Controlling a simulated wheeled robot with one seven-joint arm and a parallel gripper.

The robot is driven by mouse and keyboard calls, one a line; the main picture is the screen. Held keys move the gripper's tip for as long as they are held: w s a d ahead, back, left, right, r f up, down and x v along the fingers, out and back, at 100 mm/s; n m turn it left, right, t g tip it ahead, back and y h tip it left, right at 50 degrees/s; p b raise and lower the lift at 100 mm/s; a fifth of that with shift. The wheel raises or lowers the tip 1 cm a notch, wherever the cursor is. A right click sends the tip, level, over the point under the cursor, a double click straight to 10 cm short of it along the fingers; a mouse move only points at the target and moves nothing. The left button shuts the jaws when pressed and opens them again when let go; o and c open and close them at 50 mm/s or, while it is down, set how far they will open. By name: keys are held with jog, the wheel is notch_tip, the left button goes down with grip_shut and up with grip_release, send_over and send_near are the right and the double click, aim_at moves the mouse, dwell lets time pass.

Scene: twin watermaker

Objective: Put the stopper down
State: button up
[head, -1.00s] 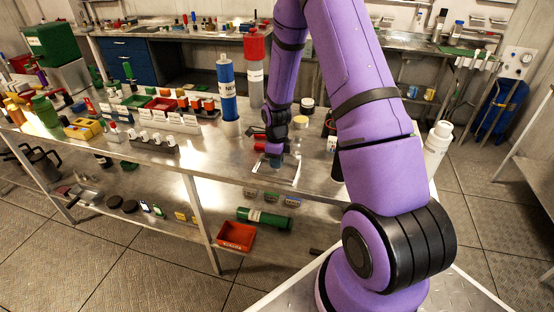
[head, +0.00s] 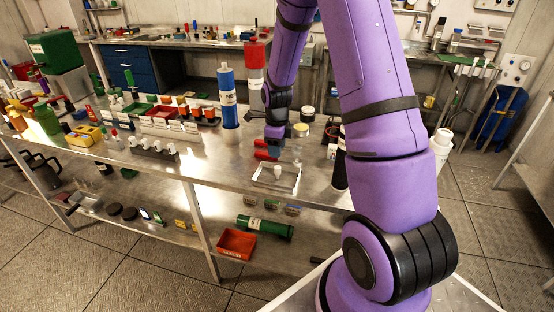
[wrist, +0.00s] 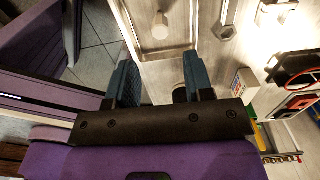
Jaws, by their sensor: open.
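A small pale stopper (head: 278,171) stands in a shallow white-rimmed tray (head: 295,184) near the front edge of the steel bench. In the wrist view the stopper (wrist: 160,25) is beyond the fingertips, apart from them, on the floor of the tray (wrist: 192,22). My gripper (head: 276,153) is behind and above the tray in the head view. In the wrist view its two dark teal fingers (wrist: 160,75) are spread with nothing between them.
A tall blue cylinder (head: 228,100) and a red-topped grey one (head: 255,70) stand left of my gripper. A dark bottle (head: 339,170) stands to the right. Red items (head: 264,150) lie just behind the tray.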

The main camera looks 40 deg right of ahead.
jog(key=s+a+r+n+t, duration=0.1)
jog(key=s+a+r+n, duration=0.2)
jog(key=r+n, duration=0.35)
jog(key=s+a+r+n+t, duration=0.1)
jog(key=s+a+r+n, duration=0.25)
jog(key=r, duration=0.65)
jog(key=s+a+r+n+t, duration=0.15)
jog(key=s+r+n, duration=0.25)
jog(key=r, duration=0.4)
jog(key=s+a+r+n+t, duration=0.1)
jog(key=s+a+r+n, duration=0.2)
jog(key=s+n, duration=0.4)
jog(key=s+a+r+n, duration=0.3)
jog(key=s+r+n, duration=0.1)
jog(key=s+n, duration=0.3)
jog(key=shift+s+t, duration=0.35)
jog(key=shift+s, duration=1)
